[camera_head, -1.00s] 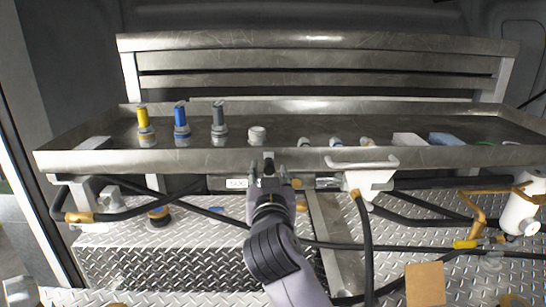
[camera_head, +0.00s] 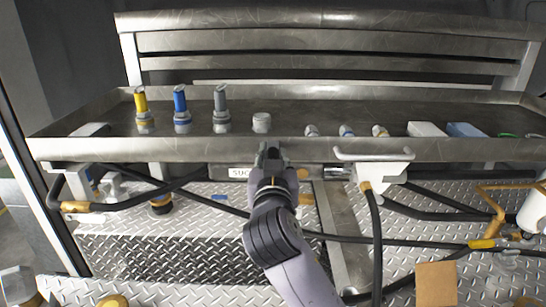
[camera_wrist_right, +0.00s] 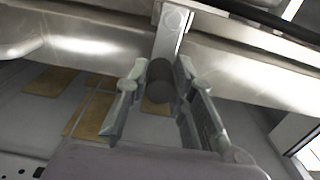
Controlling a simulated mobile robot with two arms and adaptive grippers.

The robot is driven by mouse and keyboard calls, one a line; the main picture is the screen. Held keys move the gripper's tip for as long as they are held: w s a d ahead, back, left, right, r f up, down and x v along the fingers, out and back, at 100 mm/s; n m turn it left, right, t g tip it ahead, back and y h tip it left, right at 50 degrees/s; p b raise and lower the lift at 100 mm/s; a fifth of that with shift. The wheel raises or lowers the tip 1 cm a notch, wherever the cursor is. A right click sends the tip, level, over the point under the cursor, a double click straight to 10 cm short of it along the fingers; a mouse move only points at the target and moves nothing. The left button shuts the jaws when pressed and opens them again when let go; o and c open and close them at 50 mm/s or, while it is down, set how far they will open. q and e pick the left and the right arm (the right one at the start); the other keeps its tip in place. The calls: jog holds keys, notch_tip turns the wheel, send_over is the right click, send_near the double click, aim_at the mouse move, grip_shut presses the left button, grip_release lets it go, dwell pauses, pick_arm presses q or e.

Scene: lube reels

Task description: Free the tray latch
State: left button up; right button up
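The long metal tray (camera_head: 100,149) spans the head view, its front wall facing me. My right gripper (camera_head: 270,156) is at the middle of that wall and hides most of the latch there. In the right wrist view, the latch is a flat light metal bar (camera_wrist_right: 171,35) with a dark round knob (camera_wrist_right: 160,80) at its end. The fingers of my right gripper (camera_wrist_right: 160,90) lie on both sides of the knob and appear closed against it. My left gripper is out of view.
Yellow, blue and grey-topped nozzles (camera_head: 181,110) stand in the tray with several small fittings. A white bracket with a handle (camera_head: 373,157) is right of my gripper. Black hoses (camera_head: 375,235) run below, over diamond plate. A cardboard piece (camera_head: 436,284) lies lower right.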

grip_shut()
dwell(0.3)
jog(key=shift+d, duration=0.1)
